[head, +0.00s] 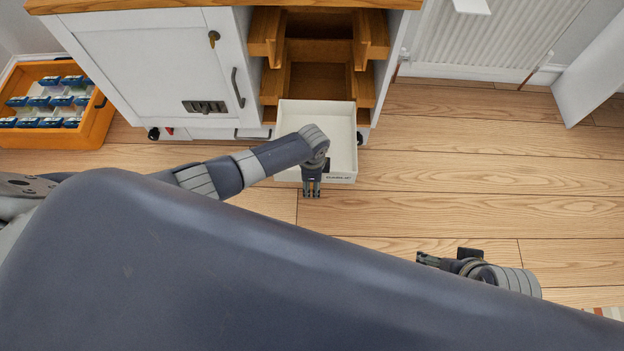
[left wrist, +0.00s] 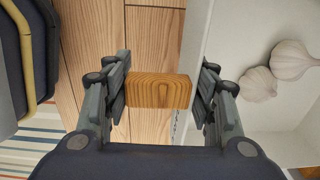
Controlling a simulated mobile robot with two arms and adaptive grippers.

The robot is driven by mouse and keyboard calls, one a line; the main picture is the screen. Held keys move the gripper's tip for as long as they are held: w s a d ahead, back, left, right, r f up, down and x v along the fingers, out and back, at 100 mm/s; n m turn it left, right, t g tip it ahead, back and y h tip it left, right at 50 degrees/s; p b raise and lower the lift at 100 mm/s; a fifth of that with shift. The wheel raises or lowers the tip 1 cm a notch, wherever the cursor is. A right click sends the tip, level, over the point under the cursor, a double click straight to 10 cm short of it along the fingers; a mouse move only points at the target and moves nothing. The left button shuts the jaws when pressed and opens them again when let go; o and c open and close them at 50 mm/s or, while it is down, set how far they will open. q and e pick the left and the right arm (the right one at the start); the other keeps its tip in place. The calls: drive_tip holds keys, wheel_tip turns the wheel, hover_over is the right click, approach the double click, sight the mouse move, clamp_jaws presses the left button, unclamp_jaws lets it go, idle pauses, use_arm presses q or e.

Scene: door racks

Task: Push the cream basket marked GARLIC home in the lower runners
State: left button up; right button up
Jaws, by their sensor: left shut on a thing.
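The cream basket (head: 345,180) sticks out in front of the white cabinet, its back end at the opening of the lower wooden runners (head: 365,90). Dark lettering shows on its front, too small to read surely. My left gripper (head: 312,194) is at the basket's front. In the left wrist view its fingers (left wrist: 160,92) are shut across the wooden handle (left wrist: 158,90) and the basket's front wall (left wrist: 196,45). Garlic bulbs (left wrist: 292,60) lie inside the basket. My left forearm hides part of the basket. My right gripper (head: 428,258) is low at the right, away from the basket.
The upper wooden runners (head: 372,38) look empty. An orange crate (head: 95,128) with blue-topped packs stands at the left. A radiator (head: 490,40) and a white panel (head: 595,70) are at the right. The wood floor right of the basket is clear.

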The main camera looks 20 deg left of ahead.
drive_tip(key=shift+a+r, duration=0.15)
idle(0.7)
use_arm(q)
drive_tip(key=shift+r, duration=0.1)
use_arm(e)
drive_tip(key=shift+r, duration=0.1)
use_arm(q)
drive_tip(key=shift+w, duration=0.15)
use_arm(e)
drive_tip(key=shift+w, duration=0.1)
use_arm(q)
drive_tip(key=shift+w+a+b, duration=0.2)
drive_tip(key=shift+w+b, duration=0.15)
drive_tip(key=shift+w, duration=0.2)
drive_tip(key=shift+w+a+b, duration=0.15)
drive_tip(key=shift+w+b, duration=0.15)
drive_tip(key=shift+w, duration=0.25)
drive_tip(key=shift+w+a+b, duration=0.2)
drive_tip(key=shift+w+b, duration=0.25)
drive_tip(key=shift+w, duration=0.2)
drive_tip(key=shift+w+a+b, duration=0.15)
drive_tip(key=shift+w+b, duration=0.25)
drive_tip(key=shift+w, duration=0.1)
use_arm(e)
drive_tip(key=w+a+t+y, duration=0.1)
drive_tip(key=w+a+t, duration=0.1)
drive_tip(key=w, duration=0.5)
drive_tip(key=shift+t, duration=0.8)
drive_tip(key=shift+r, duration=0.1)
